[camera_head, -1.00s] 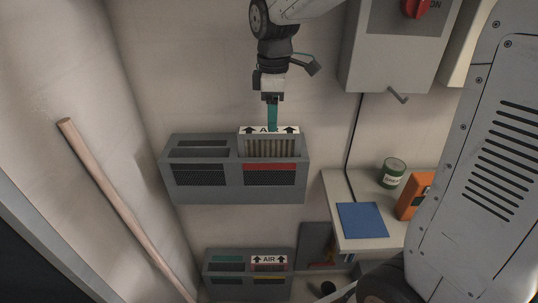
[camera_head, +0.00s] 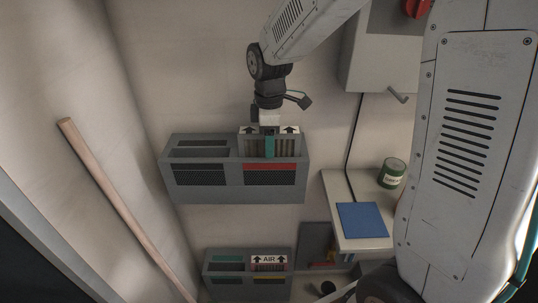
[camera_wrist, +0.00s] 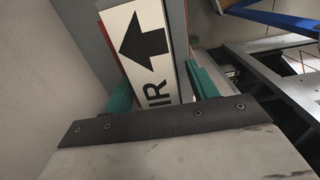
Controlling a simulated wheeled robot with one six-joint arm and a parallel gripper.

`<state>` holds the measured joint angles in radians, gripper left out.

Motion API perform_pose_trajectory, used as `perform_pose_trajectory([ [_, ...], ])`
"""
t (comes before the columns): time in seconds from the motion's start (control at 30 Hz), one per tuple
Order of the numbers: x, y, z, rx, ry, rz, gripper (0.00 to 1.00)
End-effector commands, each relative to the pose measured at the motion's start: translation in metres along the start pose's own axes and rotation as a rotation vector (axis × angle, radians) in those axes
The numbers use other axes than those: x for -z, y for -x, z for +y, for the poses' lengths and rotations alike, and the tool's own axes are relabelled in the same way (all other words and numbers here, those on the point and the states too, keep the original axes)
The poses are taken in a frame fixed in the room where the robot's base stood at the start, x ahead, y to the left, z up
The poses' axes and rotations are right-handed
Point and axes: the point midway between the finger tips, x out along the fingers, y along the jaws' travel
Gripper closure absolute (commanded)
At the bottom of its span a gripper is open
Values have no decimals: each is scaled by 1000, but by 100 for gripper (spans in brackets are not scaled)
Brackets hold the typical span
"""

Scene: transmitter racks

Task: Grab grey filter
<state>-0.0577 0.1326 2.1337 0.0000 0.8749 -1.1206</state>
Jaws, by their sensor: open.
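A pleated filter (camera_head: 288,146) with a white arrow-marked label stands upright in the right slot of the upper grey wall rack, partly raised above it. My gripper (camera_head: 269,148) points down at the filter's middle, covering part of the label. In the wrist view, the teal fingers of my gripper (camera_wrist: 163,92) are apart, one on each side of the white label of the filter (camera_wrist: 149,45). I cannot tell whether they touch it. A second filter (camera_head: 268,262) labelled AIR sits in the lower rack.
The upper rack (camera_head: 200,192) has an empty-looking left slot and a red strip (camera_head: 270,167) under the right one. The lower rack (camera_head: 245,288) has coloured strips. A bench (camera_head: 345,192) at right holds a blue pad (camera_head: 362,219) and green can (camera_head: 392,172). A wooden pole (camera_head: 115,205) leans at left.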

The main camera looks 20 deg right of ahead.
Motion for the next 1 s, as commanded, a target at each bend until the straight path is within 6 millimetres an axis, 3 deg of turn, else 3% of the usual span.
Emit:
perform_pose_trajectory([
  [0.03,0,0,0,0,0,0,45],
  [0.23,0,0,0,0,0,0,100],
  [0.67,0,9,0,-1,0,0,100],
  [1.0,0,62,1,-4,0,2,100],
])
